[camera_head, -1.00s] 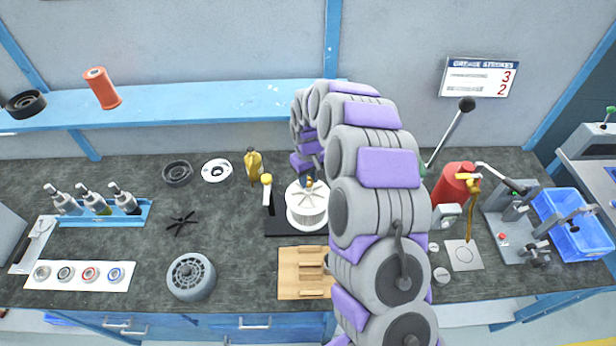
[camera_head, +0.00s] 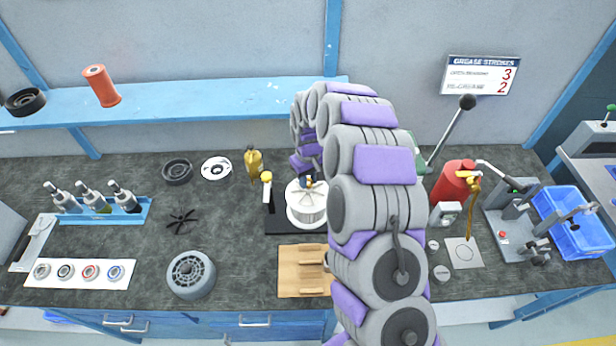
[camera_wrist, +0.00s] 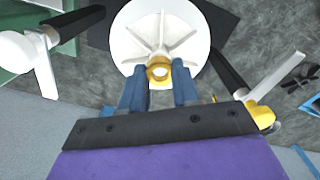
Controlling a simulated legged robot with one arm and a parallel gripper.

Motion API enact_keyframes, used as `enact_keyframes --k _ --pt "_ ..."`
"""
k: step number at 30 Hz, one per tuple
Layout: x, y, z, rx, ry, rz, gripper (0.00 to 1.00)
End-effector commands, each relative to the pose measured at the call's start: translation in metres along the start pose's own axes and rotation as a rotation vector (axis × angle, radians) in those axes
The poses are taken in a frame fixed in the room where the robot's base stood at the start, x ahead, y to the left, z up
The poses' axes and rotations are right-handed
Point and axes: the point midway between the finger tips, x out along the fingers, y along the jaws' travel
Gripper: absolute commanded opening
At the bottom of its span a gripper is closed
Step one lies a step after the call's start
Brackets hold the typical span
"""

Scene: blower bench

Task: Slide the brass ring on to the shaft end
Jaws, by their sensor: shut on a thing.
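The brass ring (camera_wrist: 159,73) is gripped between the blue fingertips of my gripper (camera_wrist: 160,84) in the wrist view. It lines up with the hub of the white bladed wheel (camera_wrist: 145,38), and a pale centre shows through it. I cannot tell whether the ring is around the shaft end or just above it. In the head view the white wheel (camera_head: 306,208) stands on a black base (camera_head: 283,228). My gripper (camera_head: 308,182) is over the wheel's top, small and partly hidden by my arm.
A yellow-topped clamp (camera_head: 266,180) stands close left of the wheel. A wooden block (camera_head: 295,282) lies in front. A yellow bottle (camera_head: 253,163) is behind to the left, and a grey round housing (camera_head: 191,275) is at front left. A red canister (camera_head: 455,180) stands to the right.

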Motion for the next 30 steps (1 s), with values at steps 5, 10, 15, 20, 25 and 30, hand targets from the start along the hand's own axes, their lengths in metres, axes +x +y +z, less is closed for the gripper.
enact_keyframes --k 5,10,15,20,25,30 --pt "0.0042 0.0000 0.0002 0.000 0.000 0.000 0.00" --pt "0.0072 0.0000 0.0004 0.000 -0.001 0.000 0.00" --pt "0.0073 0.0000 0.0003 0.000 -0.001 0.000 0.00" --pt "0.0073 0.0001 0.0004 0.000 -0.001 0.000 0.00" --pt "0.0074 0.0001 0.0004 0.000 -0.001 0.000 0.00" --pt "0.0086 0.0001 0.0005 0.000 -0.001 0.000 0.00"
